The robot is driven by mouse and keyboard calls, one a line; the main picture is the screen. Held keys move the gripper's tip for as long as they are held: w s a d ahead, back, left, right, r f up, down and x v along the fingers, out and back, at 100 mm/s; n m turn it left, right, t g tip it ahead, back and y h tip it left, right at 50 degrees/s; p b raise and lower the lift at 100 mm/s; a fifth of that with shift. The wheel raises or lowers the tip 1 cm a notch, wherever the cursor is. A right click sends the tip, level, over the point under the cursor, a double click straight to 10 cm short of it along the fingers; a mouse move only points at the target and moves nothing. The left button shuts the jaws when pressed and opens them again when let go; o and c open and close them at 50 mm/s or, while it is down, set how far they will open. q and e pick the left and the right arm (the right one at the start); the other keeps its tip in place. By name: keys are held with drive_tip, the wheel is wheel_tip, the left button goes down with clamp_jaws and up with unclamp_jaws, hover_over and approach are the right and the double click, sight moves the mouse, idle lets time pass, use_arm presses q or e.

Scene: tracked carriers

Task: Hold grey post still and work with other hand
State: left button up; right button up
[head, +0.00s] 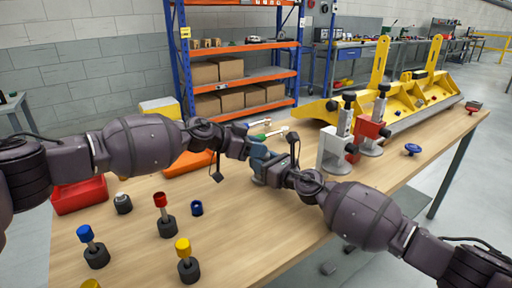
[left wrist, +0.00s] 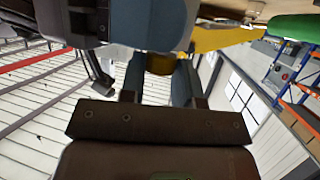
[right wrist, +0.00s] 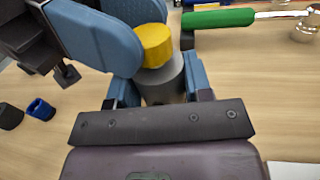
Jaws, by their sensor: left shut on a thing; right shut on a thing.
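In the right wrist view a grey post (right wrist: 165,82) with a yellow cap (right wrist: 155,45) on its top stands between blue fingers. My right gripper (head: 268,174) is shut on the grey post from the side. My left gripper (head: 258,152) is shut at the yellow cap, just above the right one; its blue fingers cover the cap's left side in the right wrist view. In the head view the grippers hide the post and cap.
Capped posts in blue (head: 86,234), red (head: 161,200) and yellow (head: 183,247) stand at the front left. A loose blue cap (head: 196,208), red bin (head: 80,196) and orange tray (head: 188,163) are nearby. A green-handled tool (right wrist: 220,17) lies behind; a white clamp stand (head: 333,152) stands right.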

use_arm(q)
drive_tip(key=shift+w, duration=0.1)
drive_tip(key=shift+w+a+m+g+h, duration=0.1)
drive_tip(key=shift+w+m+g+h, duration=0.05)
drive_tip(key=shift+m+g, duration=0.75)
drive_tip(key=shift+w+d+m+g+h, duration=0.1)
drive_tip(key=shift+w+m+g+h, duration=0.1)
drive_tip(key=shift+m+g, duration=0.7)
drive_tip(key=shift+w+a+m+g+h, duration=0.15)
drive_tip(key=shift+m+g, duration=0.55)
drive_tip(key=shift+g, duration=0.4)
drive_tip(key=shift+s+m+g, duration=0.1)
drive_tip(key=shift+m+g, duration=0.3)
drive_tip(key=o, duration=0.9)
drive_tip(key=shift+o, duration=0.2)
drive_tip(key=v, duration=1.2)
